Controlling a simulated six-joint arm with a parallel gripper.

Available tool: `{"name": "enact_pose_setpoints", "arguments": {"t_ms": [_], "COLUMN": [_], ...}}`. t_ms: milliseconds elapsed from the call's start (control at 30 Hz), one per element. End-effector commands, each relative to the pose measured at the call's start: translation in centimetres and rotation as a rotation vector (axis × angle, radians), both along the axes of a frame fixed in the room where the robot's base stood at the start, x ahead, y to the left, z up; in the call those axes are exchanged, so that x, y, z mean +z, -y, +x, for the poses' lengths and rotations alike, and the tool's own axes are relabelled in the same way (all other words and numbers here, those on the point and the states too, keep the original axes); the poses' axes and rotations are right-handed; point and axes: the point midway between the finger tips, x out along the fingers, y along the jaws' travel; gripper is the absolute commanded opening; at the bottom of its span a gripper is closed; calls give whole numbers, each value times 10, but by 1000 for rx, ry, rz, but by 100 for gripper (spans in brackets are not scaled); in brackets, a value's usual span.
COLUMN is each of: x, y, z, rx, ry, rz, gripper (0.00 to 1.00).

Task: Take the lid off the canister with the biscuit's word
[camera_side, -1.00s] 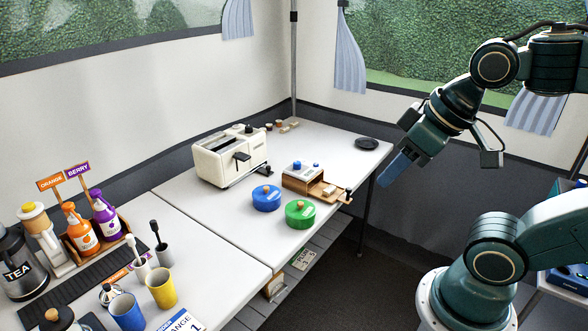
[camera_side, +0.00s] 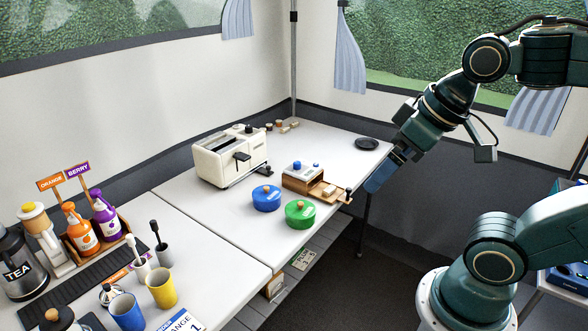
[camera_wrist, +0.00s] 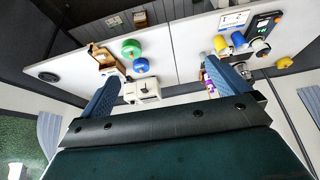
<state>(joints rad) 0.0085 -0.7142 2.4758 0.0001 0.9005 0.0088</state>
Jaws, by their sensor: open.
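Two round lidded canisters stand on the right-hand table in the side view: a blue canister (camera_side: 266,201) and a green canister (camera_side: 299,217), each with a small orange knob on its lid. They also show in the wrist view, green (camera_wrist: 131,46) and blue (camera_wrist: 141,67). Pale labels on them are too small to read. A wooden box with a pulled-out tray (camera_side: 328,191) holds a small pale piece, maybe the biscuit; no word on it is legible. My gripper (camera_side: 374,185) is open and empty, off the table's right edge, well apart from both canisters.
A cream toaster (camera_side: 230,158) stands behind the canisters. A dark plate (camera_side: 367,144) lies at the table's far right. On the left are a blue cup (camera_side: 126,312), a yellow cup (camera_side: 161,288), syrup bottles (camera_side: 82,232) and a tea urn (camera_side: 18,266). Table between cups and canisters is clear.

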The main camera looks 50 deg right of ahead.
Motion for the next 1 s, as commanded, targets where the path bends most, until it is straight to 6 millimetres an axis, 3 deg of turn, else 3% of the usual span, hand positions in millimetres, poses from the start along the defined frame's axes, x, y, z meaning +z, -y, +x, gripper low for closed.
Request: {"name": "enact_pose_setpoints", "arguments": {"t_ms": [267, 533, 1000], "x": [9, 10, -23], "y": [9, 26, 68], "z": [39, 91, 183], "rx": [-74, -171, -342], "ry": [-59, -130, -252], "rz": [18, 43, 86], "gripper": [100, 100, 100]}}
